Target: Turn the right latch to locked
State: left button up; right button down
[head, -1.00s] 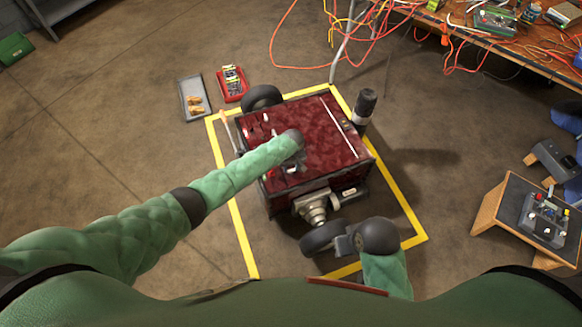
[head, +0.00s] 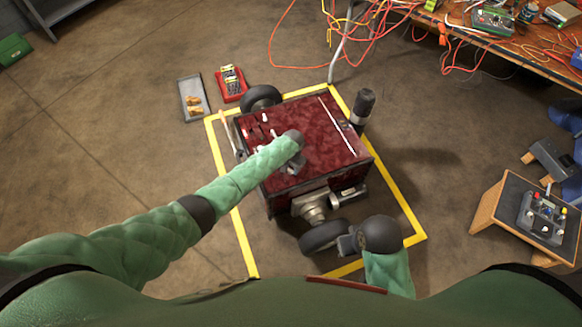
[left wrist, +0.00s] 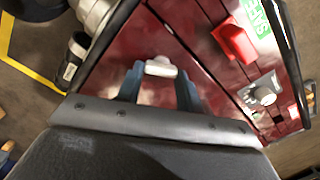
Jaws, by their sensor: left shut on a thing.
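A dark red box-shaped machine (head: 325,125) stands on the floor inside a yellow taped square. My left gripper (head: 290,166) is over the near left part of its top. In the left wrist view my left gripper (left wrist: 159,90) has its two blue fingers on either side of a small white handle (left wrist: 160,68), which I take to be the right latch, and is shut on it. The gripper hides most of the latch, so its exact angle is unclear. My right gripper (head: 345,245) is low beside the machine's near wheel; its fingers cannot be made out.
The wrist view shows a red switch (left wrist: 235,42) by a green SAFE label and a silver knob (left wrist: 263,95) beside the latch. A black-topped post (head: 364,104) rises at the machine's far right. A grey tray (head: 193,100) and red tray (head: 231,85) lie behind it.

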pick_arm(q)
jog(key=m, duration=0.5)
jog(key=shift+s+m, duration=0.1)
jog(key=shift+m, duration=0.3)
dwell(0.4)
jog(key=o, duration=1)
jog(key=shift+d+r, duration=0.2)
jog(key=shift+r, duration=3.7)
